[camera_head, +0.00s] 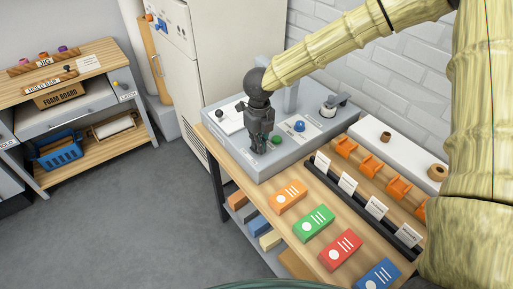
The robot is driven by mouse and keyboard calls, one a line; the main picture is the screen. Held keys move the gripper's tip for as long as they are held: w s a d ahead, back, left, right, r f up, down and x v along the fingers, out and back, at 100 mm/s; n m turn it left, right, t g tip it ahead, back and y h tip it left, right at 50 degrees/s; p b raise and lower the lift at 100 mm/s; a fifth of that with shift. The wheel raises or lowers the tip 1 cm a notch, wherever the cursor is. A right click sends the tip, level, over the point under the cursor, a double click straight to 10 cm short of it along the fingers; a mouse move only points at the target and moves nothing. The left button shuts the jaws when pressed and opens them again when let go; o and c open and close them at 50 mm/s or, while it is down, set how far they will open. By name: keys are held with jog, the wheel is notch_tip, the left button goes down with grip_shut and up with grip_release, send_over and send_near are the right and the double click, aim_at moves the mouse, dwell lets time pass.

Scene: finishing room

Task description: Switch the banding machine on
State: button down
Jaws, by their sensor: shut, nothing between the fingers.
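A grey machine (225,148), which I take to be the banding machine, sits on the wooden bench by the wall. Its top carries a green button (277,140), a blue knob (299,126) on a white plate, and a dark lever-like part (333,103) at the back right. My gripper (258,148) is shut and empty, pointing down over the machine's front part, just left of the green button. I cannot tell whether the fingertips touch the panel. My gripper hides part of the panel, including some of the white plate (230,120) on the left.
The bench (262,190) holds orange, green (313,222), red and blue cards in front of a dark rack (365,205). Orange holders (371,166) and a white strip (375,128) with rolls stand behind. A tall cream cabinet (203,60) stands left of the bench. Shelving (100,50) is farther left, with open floor between.

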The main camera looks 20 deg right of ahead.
jog(key=shift+f, duration=0.45)
dwell(0.3)
jog(key=shift+s, duration=0.1)
jog(key=shift+r+p, duration=3.45)
jog(key=shift+r, duration=0.1)
jog(key=shift+f, duration=0.1)
